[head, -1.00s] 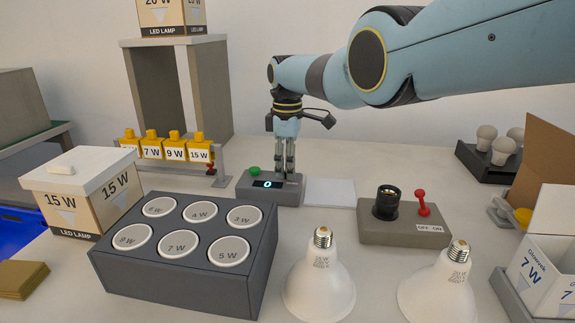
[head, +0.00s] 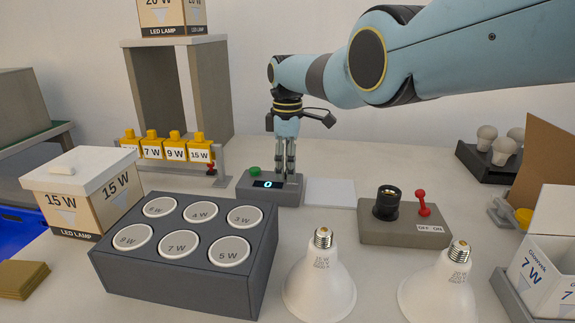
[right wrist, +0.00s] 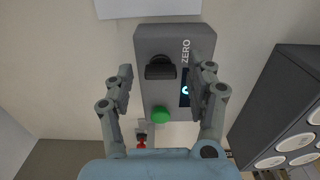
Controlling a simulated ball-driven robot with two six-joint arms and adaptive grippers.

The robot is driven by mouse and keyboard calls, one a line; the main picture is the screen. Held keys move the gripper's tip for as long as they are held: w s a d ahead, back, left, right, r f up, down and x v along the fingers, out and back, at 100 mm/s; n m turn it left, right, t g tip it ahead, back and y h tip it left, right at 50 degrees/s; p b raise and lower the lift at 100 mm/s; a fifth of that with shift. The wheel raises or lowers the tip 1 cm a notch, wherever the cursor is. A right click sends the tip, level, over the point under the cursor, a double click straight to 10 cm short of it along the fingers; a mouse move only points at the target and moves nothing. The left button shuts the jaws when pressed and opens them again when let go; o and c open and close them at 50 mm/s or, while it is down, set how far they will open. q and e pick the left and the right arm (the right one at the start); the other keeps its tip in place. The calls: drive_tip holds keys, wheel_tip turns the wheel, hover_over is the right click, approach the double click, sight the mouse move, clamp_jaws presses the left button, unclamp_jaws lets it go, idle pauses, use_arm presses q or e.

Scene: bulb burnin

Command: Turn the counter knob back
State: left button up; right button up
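The counter (head: 286,196) is a grey box with a lit display (head: 268,184) reading 0 and a green button (head: 254,171). In the right wrist view the counter (right wrist: 207,42) carries a black knob (right wrist: 160,68) near a "ZERO" marking. My right gripper (head: 285,175) points down over the counter; in the head view it hides the knob. In the right wrist view my right gripper (right wrist: 166,72) is open, its fingers spread on either side of the knob with gaps. My left gripper is not in view.
A white pad (head: 330,192) lies right of the counter, then a socket box (head: 405,233) with a red lever. A dark holder (head: 180,280) with several labelled discs stands in front. Two bulbs (head: 320,283) (head: 438,292) stand nearby. A yellow-tagged rack (head: 222,163) is left.

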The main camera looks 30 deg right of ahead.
wheel_tip(320, 180, up, 12)
idle(0.6)
drive_tip(key=shift+r, duration=0.1)
